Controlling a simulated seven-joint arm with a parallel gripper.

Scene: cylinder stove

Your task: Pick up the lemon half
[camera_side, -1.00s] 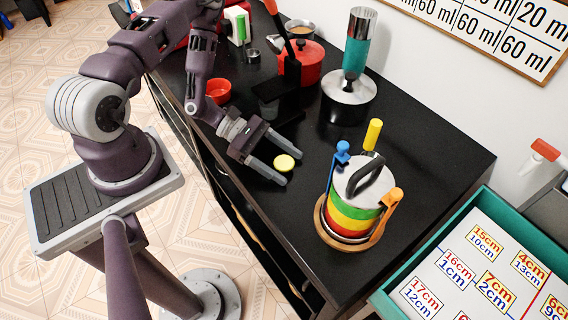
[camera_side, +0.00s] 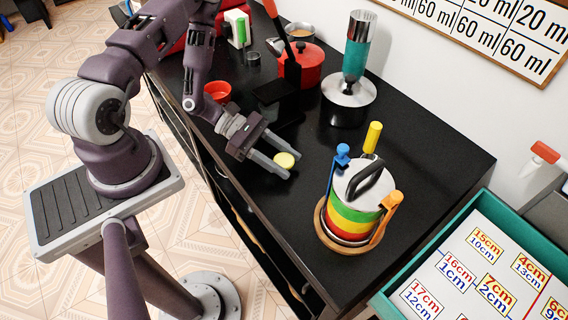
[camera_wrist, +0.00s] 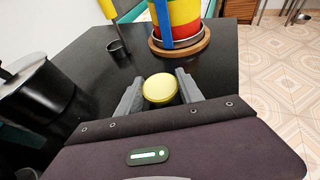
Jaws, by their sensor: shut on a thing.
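The lemon half (camera_side: 285,160) is a small yellow round piece. It sits between the two grey fingers of my gripper (camera_side: 291,160) in the side view, near the fingertips. In the wrist view the lemon half (camera_wrist: 160,88) shows its pale yellow face between the fingers of my gripper (camera_wrist: 159,90), which are shut on it. The side view does not clearly show whether the lemon half touches the black counter (camera_side: 420,165) or is just above it.
The striped cylinder stack (camera_side: 353,210) with a black handle stands on a round wooden base to the right. A silver pot (camera_side: 347,101), a red pot (camera_side: 309,68) and a red bowl (camera_side: 218,91) stand farther back. A teal-edged tray (camera_side: 404,305) is at lower right.

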